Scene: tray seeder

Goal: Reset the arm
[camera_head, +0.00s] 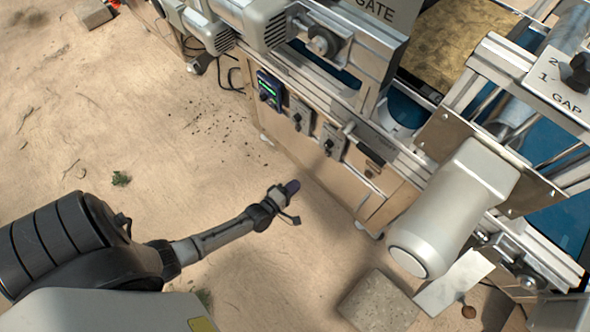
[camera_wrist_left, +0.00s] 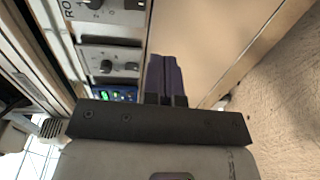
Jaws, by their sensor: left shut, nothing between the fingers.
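My left arm comes in from the lower left in the head view. Its gripper (camera_head: 292,187) is over the sandy ground, in front of the machine's wooden side panel and apart from it in that view. In the left wrist view the dark fingers (camera_wrist_left: 165,75) are closed together with nothing between them. Behind them in that view are the wooden panel (camera_wrist_left: 205,40) and control boxes with knobs (camera_wrist_left: 110,65). My right gripper is not in view.
The tray seeder machine fills the upper right, with control boxes (camera_head: 300,115), a GATE plate (camera_head: 375,10) and a GAP plate (camera_head: 560,85). A grey motor housing (camera_head: 450,215) juts toward the front. A stone slab (camera_head: 378,303) lies below. Open sand (camera_head: 150,130) is at left.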

